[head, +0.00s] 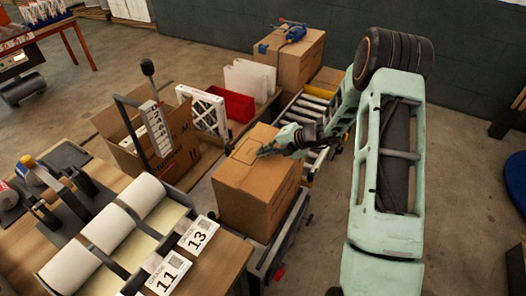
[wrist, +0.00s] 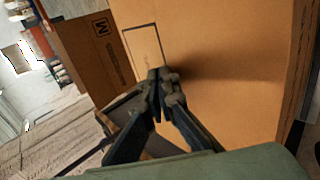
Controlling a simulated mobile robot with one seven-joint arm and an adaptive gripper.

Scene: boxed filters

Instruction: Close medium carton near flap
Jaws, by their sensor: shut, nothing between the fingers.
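A brown carton (head: 258,200) stands upright near the end of the roller conveyor. Its top (head: 262,143) looks flat and closed, with an outlined rectangle on it. My gripper (head: 264,152) is at this top, coming in from the right, with its fingers together and empty. In the wrist view, the fingertips (wrist: 160,74) are at the broad tan panel (wrist: 225,60), beside the outlined rectangle; I cannot tell whether they touch it. A darker brown carton face marked M (wrist: 98,45) shows at the left of the wrist view. The carton's far side is hidden.
An open carton (head: 185,155) stands to the left, beside a white-framed filter (head: 204,112). A red bin (head: 234,105) and a larger carton (head: 290,62) are behind. A bench with paper rolls (head: 112,228) fills the front left. Rollers (head: 308,108) lie behind the gripper.

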